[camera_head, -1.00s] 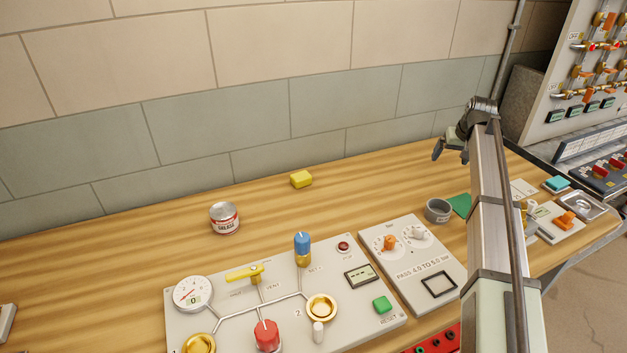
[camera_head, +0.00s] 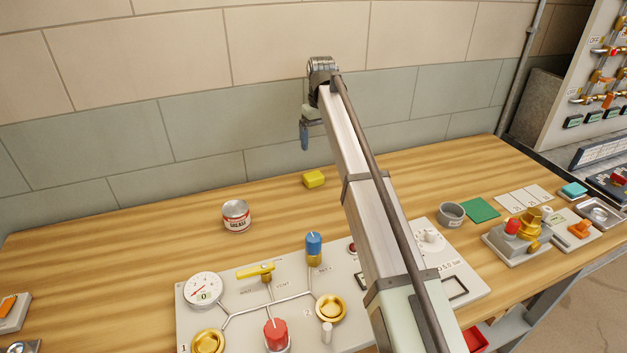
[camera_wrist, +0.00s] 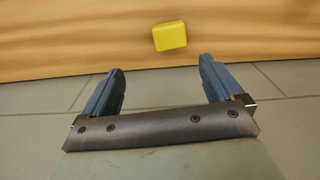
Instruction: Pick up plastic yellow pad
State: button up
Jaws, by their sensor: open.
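The yellow pad (camera_head: 314,179) is a small block lying on the wooden table near the back wall. In the wrist view the yellow pad (camera_wrist: 169,36) shows at the top, ahead of the fingers and roughly between their lines. My gripper (camera_head: 304,137) hangs above the table, higher than the pad and close to the wall, fingers pointing down. In the wrist view my gripper (camera_wrist: 161,76) has its two blue-grey fingers wide apart with nothing between them. In the head view only part of the fingers shows.
A grease can (camera_head: 236,215) stands left of the pad. A valve panel (camera_head: 245,296) with a gauge and knobs lies in front. A grey cup (camera_head: 451,214) and a green square (camera_head: 481,209) are to the right. The table around the pad is clear.

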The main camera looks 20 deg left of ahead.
aim_at(314, 175)
jog(key=f, duration=0.4)
jog(key=a+f, duration=0.1)
jog(key=f, duration=0.4)
jog(key=s+f, duration=0.1)
jog(key=f, duration=0.3)
jog(key=shift+a+f, duration=0.25)
jog(key=shift+c, duration=0.2)
jog(key=c, duration=1)
